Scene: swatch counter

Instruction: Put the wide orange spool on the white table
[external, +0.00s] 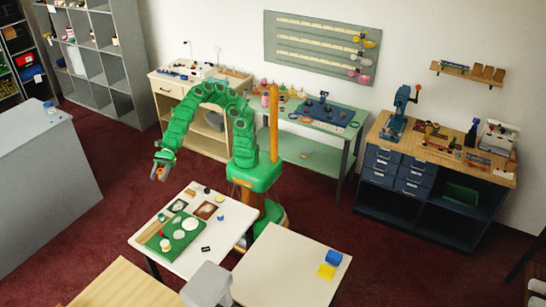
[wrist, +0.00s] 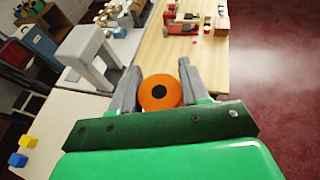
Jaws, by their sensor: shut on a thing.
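The wide orange spool (wrist: 160,104) sits between the two grey fingers of my gripper (wrist: 158,70) in the wrist view, its round end with a dark centre facing the camera. My gripper is shut on it. In the external view my gripper (external: 159,172) hangs in the air at the end of the green arm, left of my base, and a small orange patch shows there. A white table (external: 151,257) with a green mat (external: 166,245) stands in front of my arm. A second pale table (external: 280,275) is to its right.
The green mat and the tabletop around it carry several small items. A blue block (external: 334,258) and a yellow block (external: 326,271) lie on the second pale table, mostly bare otherwise. A grey stool (external: 207,284) stands between the tables. A grey counter (external: 40,190) is at left.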

